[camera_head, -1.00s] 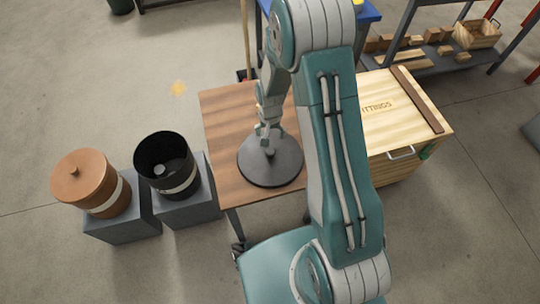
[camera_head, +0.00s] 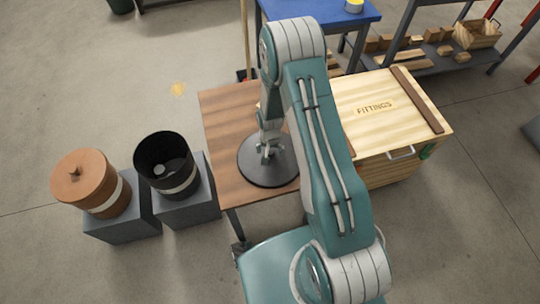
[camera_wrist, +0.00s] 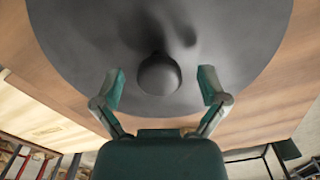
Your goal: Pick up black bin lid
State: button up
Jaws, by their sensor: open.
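The black bin lid (camera_head: 262,172) is a dark round disc lying flat on the wooden table (camera_head: 222,120). In the wrist view the lid (camera_wrist: 85,40) fills the upper part, with its rounded knob (camera_wrist: 159,75) near the middle. My gripper (camera_head: 268,154) is over the lid's centre. In the wrist view the two fingers of my gripper (camera_wrist: 162,88) are spread, one on each side of the knob, with clear gaps. In the head view the gripper hides the knob.
An open black bin (camera_head: 165,160) stands on a grey block left of the table. A brown bin with its lid on (camera_head: 88,180) stands further left. A wooden crate marked FITTINGS (camera_head: 375,110) is right of the table. A blue table (camera_head: 325,12) is behind.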

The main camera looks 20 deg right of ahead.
aim_at(270, 150)
grip_shut()
jog(key=shift+r, duration=0.15)
jog(key=shift+r, duration=0.3)
notch_tip(270, 150, up, 2)
jog(key=shift+r, duration=0.1)
jog(key=w+a+r, duration=0.7)
jog(key=w+r, duration=0.3)
jog(key=w, duration=0.2)
jog(key=s+d+r+n, duration=0.4)
jog(key=s+d, duration=0.2)
jog(key=s, duration=0.1)
jog(key=shift+s+d+r+n, duration=0.15)
jog(key=shift+d+n, duration=0.15)
jog(key=shift+d, duration=0.1)
